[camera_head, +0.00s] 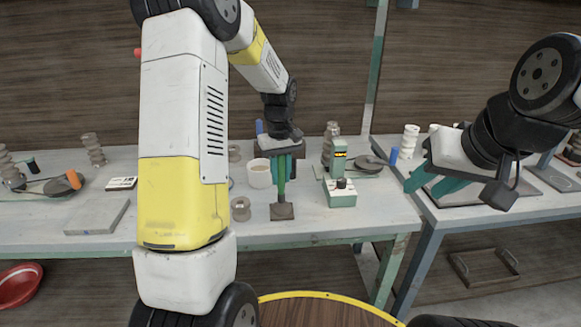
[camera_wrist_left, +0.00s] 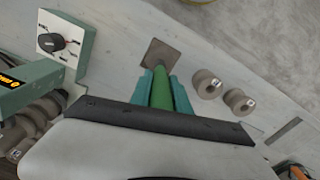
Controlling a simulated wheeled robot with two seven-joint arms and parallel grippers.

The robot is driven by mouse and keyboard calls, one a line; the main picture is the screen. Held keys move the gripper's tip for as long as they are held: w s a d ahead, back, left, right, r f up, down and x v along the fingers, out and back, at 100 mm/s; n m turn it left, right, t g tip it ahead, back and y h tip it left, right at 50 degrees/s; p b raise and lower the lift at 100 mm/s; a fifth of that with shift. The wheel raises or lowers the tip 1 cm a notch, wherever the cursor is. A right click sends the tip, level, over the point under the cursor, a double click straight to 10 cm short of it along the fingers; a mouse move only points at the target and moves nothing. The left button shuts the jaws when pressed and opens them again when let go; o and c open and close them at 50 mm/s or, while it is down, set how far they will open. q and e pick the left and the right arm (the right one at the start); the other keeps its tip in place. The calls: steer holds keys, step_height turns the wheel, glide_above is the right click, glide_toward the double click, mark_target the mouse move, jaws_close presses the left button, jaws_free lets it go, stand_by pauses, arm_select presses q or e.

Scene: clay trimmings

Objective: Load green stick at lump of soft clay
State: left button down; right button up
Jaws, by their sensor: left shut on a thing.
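My left gripper (camera_head: 281,175) is shut on the green stick (camera_head: 282,187) and holds it about upright. In the left wrist view the stick (camera_wrist_left: 162,94) sits between the teal fingers of the gripper (camera_wrist_left: 161,90). The lump of soft clay (camera_head: 282,212) is a flat brownish-grey block on the table, and it also shows in the left wrist view (camera_wrist_left: 159,53). The stick's lower end is at the clay's edge in both views; I cannot tell whether they touch. My right gripper (camera_head: 431,184) is empty, its teal fingers apart, over the right-hand table.
A green device with a black knob (camera_head: 341,192) stands right of the clay. A white cup (camera_head: 260,173) stands behind left, and a ridged spool (camera_head: 241,209) is left of the clay. A grey slab (camera_head: 97,217) lies further left. The table's front edge is close.

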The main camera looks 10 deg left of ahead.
mark_target(280, 156)
arm_select(q)
steer(key=shift+f, duration=0.5)
stand_by(1.1)
steer(key=shift+r, duration=3.55)
steer(key=shift+s, duration=0.1)
